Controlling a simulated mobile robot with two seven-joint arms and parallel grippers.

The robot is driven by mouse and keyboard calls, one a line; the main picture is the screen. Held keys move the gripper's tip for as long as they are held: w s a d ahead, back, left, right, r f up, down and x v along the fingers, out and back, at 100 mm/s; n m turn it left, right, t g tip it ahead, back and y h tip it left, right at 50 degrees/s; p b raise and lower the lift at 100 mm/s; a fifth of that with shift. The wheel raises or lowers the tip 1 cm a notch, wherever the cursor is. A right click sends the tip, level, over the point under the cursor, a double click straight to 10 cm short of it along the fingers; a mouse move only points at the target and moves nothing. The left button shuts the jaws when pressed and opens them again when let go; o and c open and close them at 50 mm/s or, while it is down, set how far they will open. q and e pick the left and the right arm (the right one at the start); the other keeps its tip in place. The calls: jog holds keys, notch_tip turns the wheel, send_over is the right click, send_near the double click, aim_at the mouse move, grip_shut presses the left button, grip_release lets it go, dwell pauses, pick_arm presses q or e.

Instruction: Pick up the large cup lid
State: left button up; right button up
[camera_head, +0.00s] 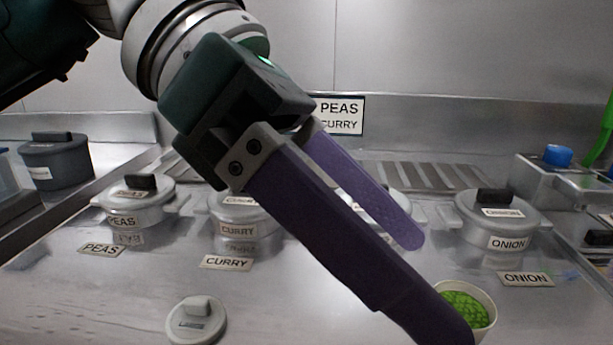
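A round light-grey lid (196,322) with a block handle and a small label lies flat on the steel counter at the lower left; I cannot read its label. A white cup (485,318) with green contents stands at the lower right, partly hidden by a finger of my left gripper. My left gripper (437,288) reaches across the middle of the view from the upper left. Its two long purple fingers are apart, with nothing seen between them. The lower fingertip overlaps the cup in the picture; I cannot tell whether they touch. My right gripper is not in view.
Lidded pots stand behind: peas (138,205), curry (237,213) and onion (492,228); another is mostly hidden behind my fingers. A dark lidded pot (56,163) is at far left. A device with a blue knob (557,155) is at right. Counter around the lid is clear.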

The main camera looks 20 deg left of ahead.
pick_arm(q)
jog(key=w+a+f+y, duration=0.2)
jog(key=a+f+y, duration=0.2)
jog(key=a, duration=0.3)
jog(key=y+b, duration=0.2)
jog(key=y, duration=0.4)
send_over(198, 317)
jog(key=f, duration=0.5)
jog(key=shift+s+a+f, duration=0.15)
jog(key=shift+s+a, duration=0.05)
jog(key=shift+s, duration=0.1)
jog(key=f, duration=0.5)
jog(key=shift+w+d+f, duration=0.2)
jog(key=shift+w+f, duration=0.05)
jog(key=shift+f, duration=0.15)
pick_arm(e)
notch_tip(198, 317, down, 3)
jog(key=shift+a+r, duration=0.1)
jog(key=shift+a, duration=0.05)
pick_arm(q)
jog(key=shift+c, duration=0.2)
grip_shut()
